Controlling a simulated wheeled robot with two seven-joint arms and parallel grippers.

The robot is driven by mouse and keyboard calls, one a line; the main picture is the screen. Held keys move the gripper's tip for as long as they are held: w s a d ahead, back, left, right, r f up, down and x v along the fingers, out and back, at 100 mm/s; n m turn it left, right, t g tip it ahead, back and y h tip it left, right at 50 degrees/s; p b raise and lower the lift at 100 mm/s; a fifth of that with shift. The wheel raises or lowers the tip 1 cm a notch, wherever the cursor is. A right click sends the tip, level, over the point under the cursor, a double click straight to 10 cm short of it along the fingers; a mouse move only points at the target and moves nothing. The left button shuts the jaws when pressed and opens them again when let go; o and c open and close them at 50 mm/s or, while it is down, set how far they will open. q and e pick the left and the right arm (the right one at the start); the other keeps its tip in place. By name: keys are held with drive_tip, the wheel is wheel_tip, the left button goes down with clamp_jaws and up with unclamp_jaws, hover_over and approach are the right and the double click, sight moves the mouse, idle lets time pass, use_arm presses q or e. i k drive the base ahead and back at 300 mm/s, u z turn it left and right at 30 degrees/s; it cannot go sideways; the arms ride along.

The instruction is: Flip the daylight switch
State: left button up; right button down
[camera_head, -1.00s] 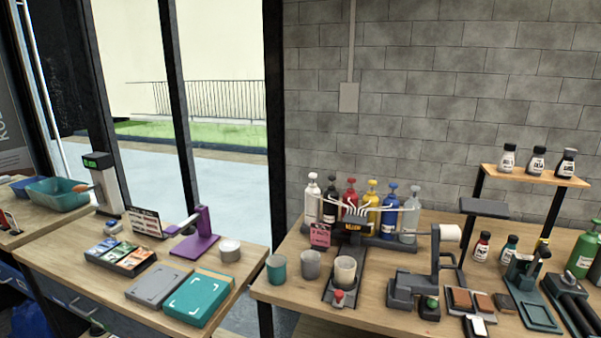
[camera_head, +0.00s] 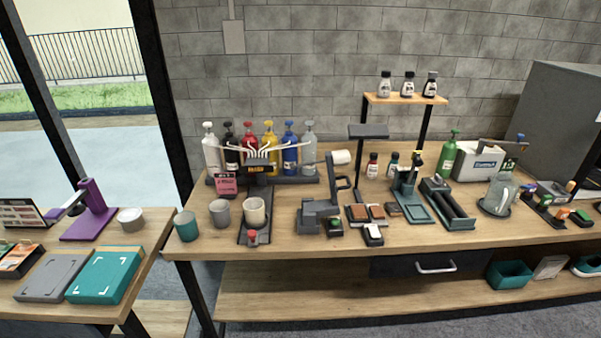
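No part is clearly labelled as a daylight switch. A dark flat-headed lamp-like stand (camera_head: 368,131) rises over the middle of the right workbench. Below it, near the bench's front edge, is a small black box with a white top (camera_head: 373,232), which may be a switch; its position is too small to read. A small dark block with a green top (camera_head: 335,226) sits to its left, beside a grey device (camera_head: 315,213). Neither of my grippers is in view.
The workbench (camera_head: 275,242) holds colored pump bottles (camera_head: 269,146), cups (camera_head: 254,211), brown pads (camera_head: 357,213), a dark green press (camera_head: 410,190) and a glass jug (camera_head: 498,193). A shelf (camera_head: 405,98) with small bottles stands behind. A gap separates the left table (camera_head: 140,255).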

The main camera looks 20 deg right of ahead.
sight(374, 231)
drive_tip(key=z, duration=0.55)
drive_tip(key=k, duration=1.3)
drive_tip(key=u, duration=0.3)
drive_tip(key=i, duration=0.85)
drive_tip(key=u, duration=0.25)
